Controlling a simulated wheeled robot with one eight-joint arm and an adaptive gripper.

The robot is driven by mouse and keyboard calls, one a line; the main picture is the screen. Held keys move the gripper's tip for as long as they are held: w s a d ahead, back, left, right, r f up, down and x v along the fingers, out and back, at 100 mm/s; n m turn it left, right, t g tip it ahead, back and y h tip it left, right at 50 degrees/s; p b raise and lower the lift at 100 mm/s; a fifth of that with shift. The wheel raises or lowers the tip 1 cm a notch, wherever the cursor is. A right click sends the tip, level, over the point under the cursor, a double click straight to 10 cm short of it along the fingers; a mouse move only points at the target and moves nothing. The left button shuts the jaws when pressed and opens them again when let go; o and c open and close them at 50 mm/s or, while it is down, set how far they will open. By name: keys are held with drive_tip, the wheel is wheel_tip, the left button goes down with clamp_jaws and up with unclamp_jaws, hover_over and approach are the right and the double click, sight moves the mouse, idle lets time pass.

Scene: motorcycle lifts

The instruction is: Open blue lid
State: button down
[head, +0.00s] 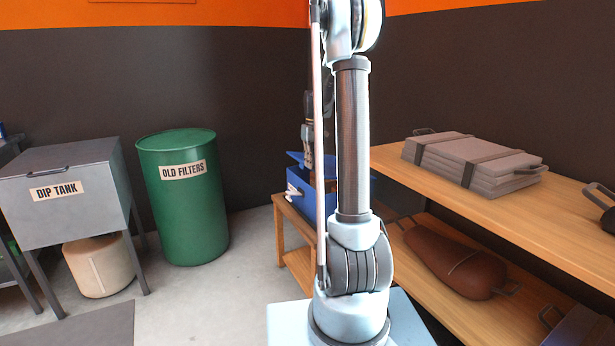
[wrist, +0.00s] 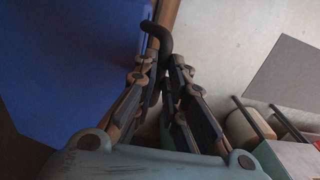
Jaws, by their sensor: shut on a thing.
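A blue box (head: 322,198) with a pale label stands on a low wooden stand, partly hidden behind my arm. A blue edge (head: 296,158) above it, apparently its lid, looks tilted; how far it is raised is hard to tell. The lid's blue surface (wrist: 60,62) fills the left of the wrist view. My gripper (wrist: 162,78) is shut on a dark curved handle (wrist: 157,34) beside that blue surface. In the head view my gripper (head: 308,160) is small, over the box, and its fingertips are hard to make out.
A wooden shelf (head: 560,212) with a strapped grey stack (head: 475,160) runs along the right. A green drum (head: 186,215) and a grey dip tank (head: 65,215) stand at left. The floor between drum and stand is clear.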

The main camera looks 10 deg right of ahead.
drive_tip(key=w+d+r, duration=0.3)
drive_tip(key=d+r, duration=0.6)
drive_tip(key=w+d+r, duration=0.3)
drive_tip(key=d+r, duration=0.6)
drive_tip(key=shift+w, duration=0.2)
drive_tip(key=shift+r, duration=0.2)
drive_tip(key=c, duration=1.7)
unclamp_jaws()
drive_tip(key=shift+o, duration=0.2)
drive_tip(key=shift+w+f, duration=0.1)
drive_tip(key=shift+f, duration=0.05)
drive_tip(key=shift+a, duration=0.1)
drive_tip(key=shift+r, duration=0.25)
